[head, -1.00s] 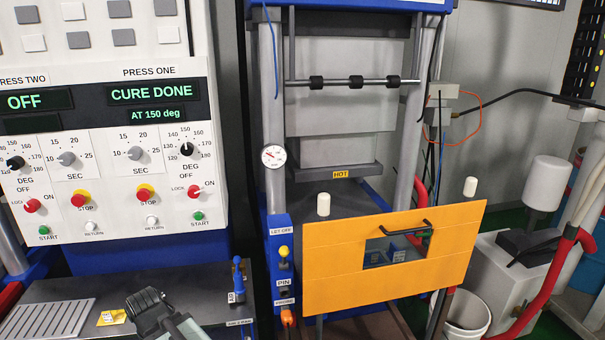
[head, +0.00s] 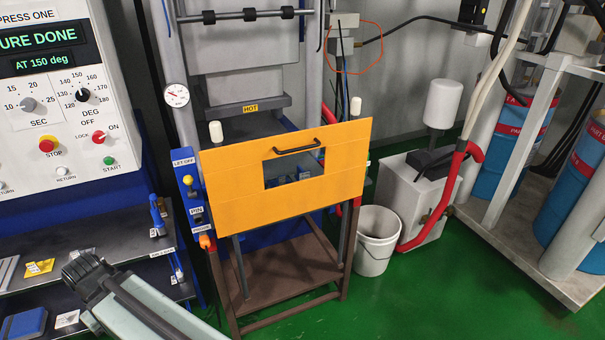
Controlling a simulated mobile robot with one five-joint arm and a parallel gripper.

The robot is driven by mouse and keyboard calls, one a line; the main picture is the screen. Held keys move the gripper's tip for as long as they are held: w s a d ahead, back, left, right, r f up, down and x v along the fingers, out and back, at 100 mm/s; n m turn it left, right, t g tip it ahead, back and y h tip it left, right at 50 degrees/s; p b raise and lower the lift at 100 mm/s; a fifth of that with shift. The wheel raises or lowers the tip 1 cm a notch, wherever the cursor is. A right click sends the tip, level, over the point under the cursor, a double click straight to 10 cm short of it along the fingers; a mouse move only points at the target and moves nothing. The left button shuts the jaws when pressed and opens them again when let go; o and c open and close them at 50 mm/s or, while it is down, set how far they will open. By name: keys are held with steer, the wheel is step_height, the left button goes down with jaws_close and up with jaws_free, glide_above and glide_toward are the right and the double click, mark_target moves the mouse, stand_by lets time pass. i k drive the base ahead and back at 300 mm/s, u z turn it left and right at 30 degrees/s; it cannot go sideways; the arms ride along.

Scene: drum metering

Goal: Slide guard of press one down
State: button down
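The guard of press one (head: 235,175) is an orange panel with a window and a dark handle (head: 297,147) near its top edge. It stands in front of the press, on two posts with white caps, below the HOT label (head: 250,108). Through the window I see part of the press behind; the rest there is hidden. My arm enters at the lower left of the head view, with its dark end (head: 84,268) left of the guard and well apart from it. The fingers are too unclear to tell whether they are open or shut.
The control panel (head: 50,120) reads CURE DONE, AT 150 deg. A blue box (head: 187,187) with a yellow knob sits left of the guard. A white bucket (head: 376,240) and red hose (head: 437,205) stand to its right. Green floor is clear at the lower right.

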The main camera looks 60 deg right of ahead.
mark_target(238, 199)
steer(key=u, duration=1.95)
steer(key=i, duration=0.6)
steer(key=z, duration=4.1)
steer(key=i, duration=0.55)
steer(key=z, duration=1)
